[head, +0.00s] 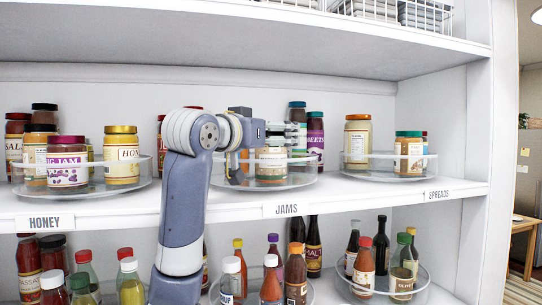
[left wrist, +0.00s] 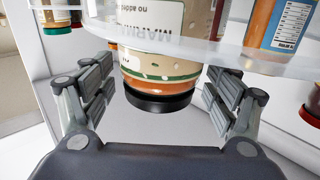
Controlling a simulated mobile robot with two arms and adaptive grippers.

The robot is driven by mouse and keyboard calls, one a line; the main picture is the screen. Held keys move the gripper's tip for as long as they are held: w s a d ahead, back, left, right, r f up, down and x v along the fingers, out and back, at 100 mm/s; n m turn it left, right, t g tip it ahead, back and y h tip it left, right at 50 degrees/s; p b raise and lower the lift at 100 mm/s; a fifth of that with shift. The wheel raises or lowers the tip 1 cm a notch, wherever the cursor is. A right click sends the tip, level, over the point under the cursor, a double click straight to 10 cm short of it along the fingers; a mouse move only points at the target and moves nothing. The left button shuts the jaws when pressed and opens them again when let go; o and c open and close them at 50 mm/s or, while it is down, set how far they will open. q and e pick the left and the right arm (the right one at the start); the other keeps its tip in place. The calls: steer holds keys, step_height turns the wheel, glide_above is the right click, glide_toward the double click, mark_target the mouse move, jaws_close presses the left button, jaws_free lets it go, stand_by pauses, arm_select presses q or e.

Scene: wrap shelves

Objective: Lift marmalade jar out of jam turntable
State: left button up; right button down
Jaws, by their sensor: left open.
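The jam turntable (head: 295,182) is a clear round tray with a clear rim on the middle shelf above the JAMS label. A jar (head: 272,164) with a cream, green-striped label stands at its front, its top hidden behind my left gripper (head: 276,136). In the left wrist view, a jar (left wrist: 160,72) shows upside down, with orange contents, a black lid and a partly readable label that looks like marmalade. My left gripper (left wrist: 158,92) is open, its fingers apart on both sides of this jar near the lid. My right gripper is not in view.
More jars (head: 315,135) stand at the turntable's back right. Honey (head: 83,190) and spreads (head: 388,173) turntables stand left and right. The upper shelf (head: 250,45) lies above my arm. Bottles (head: 270,280) fill the shelf below.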

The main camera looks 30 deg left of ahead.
arm_select(q)
steer(key=shift+s, duration=0.1)
jaws_close()
steer(key=shift+r, duration=0.1)
steer(key=shift+r, duration=0.1)
